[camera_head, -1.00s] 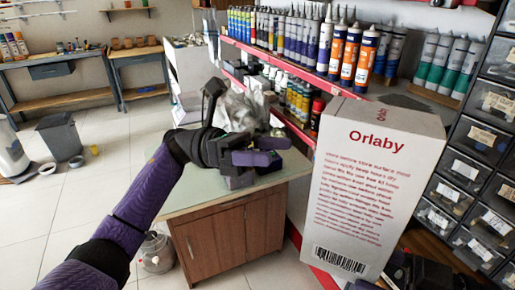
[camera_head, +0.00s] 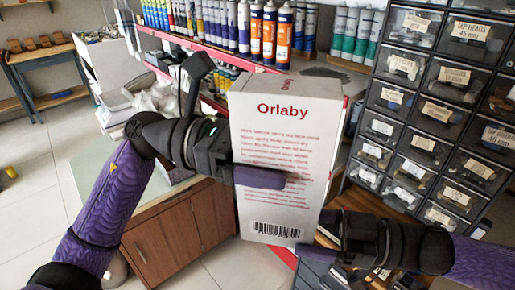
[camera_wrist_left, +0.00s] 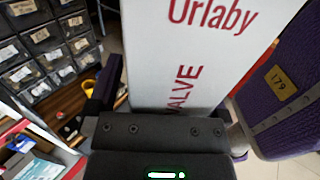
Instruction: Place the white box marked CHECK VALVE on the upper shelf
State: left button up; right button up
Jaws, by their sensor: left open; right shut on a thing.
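The white box (camera_head: 280,130) carries red "Orlaby" lettering and a barcode in the head view. It is held roughly upright in front of me. In the left wrist view the white box (camera_wrist_left: 185,60) shows "VALVE" in red; the rest of that marking is out of view. My right gripper (camera_head: 328,228) is shut on the box's lower right part. My left gripper (camera_head: 255,175) is open at the box's left side, one finger in front of its printed face; the other finger is hidden there. The upper shelf (camera_head: 200,45) with a red edge lies behind the box.
Several tubes and orange cartridges (camera_head: 270,35) line the upper shelf. Black labelled drawers (camera_head: 425,110) stand close on the right. A wooden cabinet (camera_head: 165,240) stands below on the left. The box hides part of the shelving.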

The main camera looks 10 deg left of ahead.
pick_arm(q)
jog(key=c, duration=1.3)
jog(key=shift+c, duration=0.2)
pick_arm(e)
jog(key=o, duration=1.3)
